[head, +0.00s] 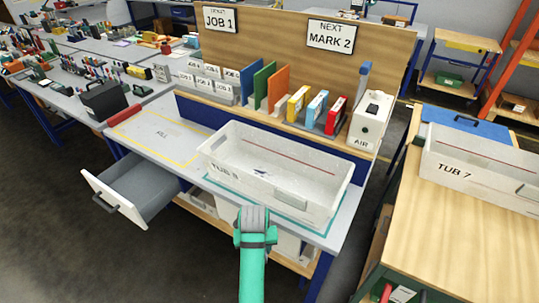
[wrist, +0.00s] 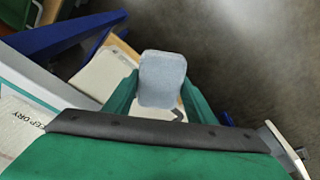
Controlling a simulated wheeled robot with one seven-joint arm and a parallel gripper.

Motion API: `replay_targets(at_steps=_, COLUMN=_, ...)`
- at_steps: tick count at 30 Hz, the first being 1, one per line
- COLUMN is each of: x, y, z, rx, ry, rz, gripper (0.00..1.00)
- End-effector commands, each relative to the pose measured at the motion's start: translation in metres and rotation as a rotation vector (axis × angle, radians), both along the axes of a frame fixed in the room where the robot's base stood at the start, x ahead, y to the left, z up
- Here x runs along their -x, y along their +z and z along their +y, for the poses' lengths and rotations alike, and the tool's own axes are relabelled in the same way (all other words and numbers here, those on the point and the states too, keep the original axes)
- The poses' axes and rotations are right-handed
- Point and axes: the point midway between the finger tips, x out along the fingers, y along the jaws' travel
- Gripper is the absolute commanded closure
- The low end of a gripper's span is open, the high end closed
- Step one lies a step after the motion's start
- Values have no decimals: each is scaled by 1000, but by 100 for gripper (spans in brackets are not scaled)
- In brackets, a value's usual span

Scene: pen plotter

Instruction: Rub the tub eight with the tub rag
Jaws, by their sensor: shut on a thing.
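Tub eight (head: 330,192) is a translucent white open tub, marked "TUB 8" on its left side, on the bench at the centre of the head view. A red line runs along its inner far wall, and a small dark mark shows on its floor. My gripper (wrist: 160,95) is shut on a pale grey-blue padded piece, seemingly the tub rag (wrist: 162,72), between its green fingers. In the head view my arm's end is just in front of the tub's near side.
An open drawer (head: 128,203) sticks out at the bench's left, below a yellow-outlined area (head: 165,134). Upright coloured panels, boxes and a white AIR box (head: 371,118) stand behind the tub. Tub 7 (head: 480,175) is on a wooden-topped bench at right. Grey floor is clear at left.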

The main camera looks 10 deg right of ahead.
Motion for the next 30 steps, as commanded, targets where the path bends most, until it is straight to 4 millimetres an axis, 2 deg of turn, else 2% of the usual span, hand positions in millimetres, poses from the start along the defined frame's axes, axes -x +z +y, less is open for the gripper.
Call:
replay_targets(at_steps=6, x=-12, y=12, z=-6, rx=-1, ry=-7, rz=-7, gripper=68)
replay_targets(at_steps=30, x=-25, y=26, z=-11, rx=-10, ry=-14, rz=14, gripper=68)
